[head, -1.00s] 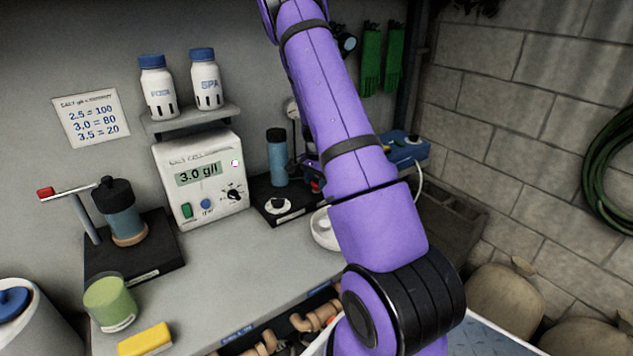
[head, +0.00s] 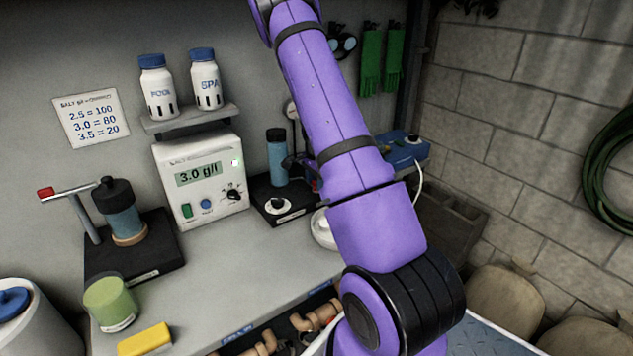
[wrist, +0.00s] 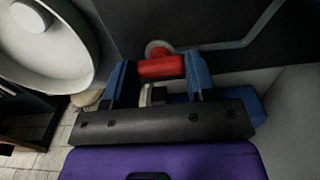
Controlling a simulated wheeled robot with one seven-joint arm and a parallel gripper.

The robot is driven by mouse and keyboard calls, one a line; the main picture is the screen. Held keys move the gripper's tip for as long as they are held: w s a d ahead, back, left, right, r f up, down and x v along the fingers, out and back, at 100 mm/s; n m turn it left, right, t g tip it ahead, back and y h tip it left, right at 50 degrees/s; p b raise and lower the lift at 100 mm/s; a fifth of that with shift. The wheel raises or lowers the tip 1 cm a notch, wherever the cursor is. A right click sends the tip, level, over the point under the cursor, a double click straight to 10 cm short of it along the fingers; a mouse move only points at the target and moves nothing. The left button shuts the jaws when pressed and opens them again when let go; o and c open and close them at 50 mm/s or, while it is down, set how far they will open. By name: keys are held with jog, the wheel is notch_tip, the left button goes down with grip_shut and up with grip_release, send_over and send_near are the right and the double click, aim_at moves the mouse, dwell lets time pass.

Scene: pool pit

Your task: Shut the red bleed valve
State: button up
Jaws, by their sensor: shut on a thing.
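The red bleed valve handle (wrist: 161,67) shows in the wrist view as a short red bar in front of a round grey fitting. My gripper (wrist: 159,76) has its two blue fingers on either side of the bar and is shut on it. In the head view my purple arm hides most of the gripper. Only a small red and dark patch shows beside the arm, right of the blue-grey cylinder (head: 277,158) on its black base (head: 288,213). How far the valve is turned cannot be told.
The salt cell box (head: 200,178) reading 3.0 g/l stands left of the black base. A white round dish (head: 323,230) and a blue box (head: 402,150) are close to my arm. A red-tipped lever (head: 46,193) stands far left. The bench middle is clear.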

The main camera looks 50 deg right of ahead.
jog(key=o, duration=0.9)
jog(key=shift+o, duration=0.2)
notch_tip(320, 180, up, 11)
jog(key=shift+a, duration=0.1)
jog(key=s+a+r+n+t+y, duration=0.1)
jog(key=s+a+r+n, duration=0.3)
jog(key=a+r, duration=0.55)
jog(key=s+a+r+n+t, duration=0.2)
jog(key=a+r+n, duration=0.3)
jog(key=a+r, duration=0.5)
jog(key=s+a+r+n+t, duration=0.1)
jog(key=s+a+r+n, duration=0.1)
jog(key=s+a+n, duration=0.4)
jog(key=s+a+r+n+t+h, duration=0.1)
jog(key=s+a+r+n, duration=0.2)
jog(key=s+a, duration=0.6)
jog(key=s+n, duration=0.2)
jog(key=s, duration=0.3)
jog(key=shift+a+n, duration=0.4)
